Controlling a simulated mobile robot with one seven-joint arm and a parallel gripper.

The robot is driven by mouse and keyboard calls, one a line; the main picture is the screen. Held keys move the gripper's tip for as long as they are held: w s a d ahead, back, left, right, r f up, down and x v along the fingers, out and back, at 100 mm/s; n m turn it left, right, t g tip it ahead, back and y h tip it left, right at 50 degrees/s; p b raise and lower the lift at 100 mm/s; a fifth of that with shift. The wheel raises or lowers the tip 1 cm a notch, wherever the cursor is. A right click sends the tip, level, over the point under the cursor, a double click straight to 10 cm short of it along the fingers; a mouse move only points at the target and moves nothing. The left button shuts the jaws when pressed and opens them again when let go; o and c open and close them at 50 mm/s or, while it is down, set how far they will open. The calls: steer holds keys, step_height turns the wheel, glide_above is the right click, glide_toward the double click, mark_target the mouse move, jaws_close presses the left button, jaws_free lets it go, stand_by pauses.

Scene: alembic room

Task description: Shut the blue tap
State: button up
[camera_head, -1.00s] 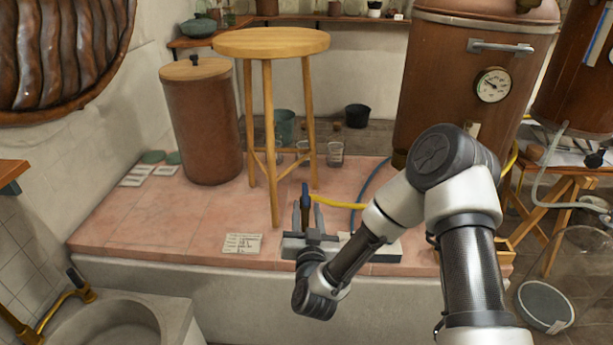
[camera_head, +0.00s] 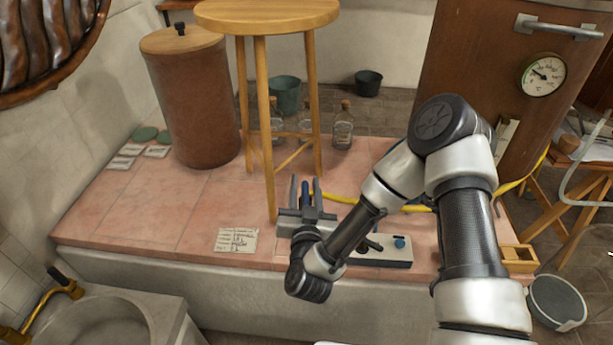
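A dark blue upright handle (camera_head: 306,197), which looks like the blue tap's lever, shows in the head view between the two fingers of my gripper (camera_head: 305,186). My gripper is open, with one finger on each side of the handle and thin gaps visible. Whether a finger touches it cannot be told. The handle's foot is hidden behind my gripper body. A pale board (camera_head: 385,262) lies on the pink tiled ledge right of my gripper, partly behind my arm. A small round blue knob (camera_head: 399,242) sits on it.
A wooden stool (camera_head: 268,17) stands just behind my gripper, one leg close to its left. A yellow hose (camera_head: 341,199) runs right behind my arm. A paper label (camera_head: 237,240) lies on bare tiles (camera_head: 155,225) to the left. A copper boiler (camera_head: 470,75) stands at the right.

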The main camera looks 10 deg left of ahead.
steer(key=shift+w, duration=0.1)
jaws_close()
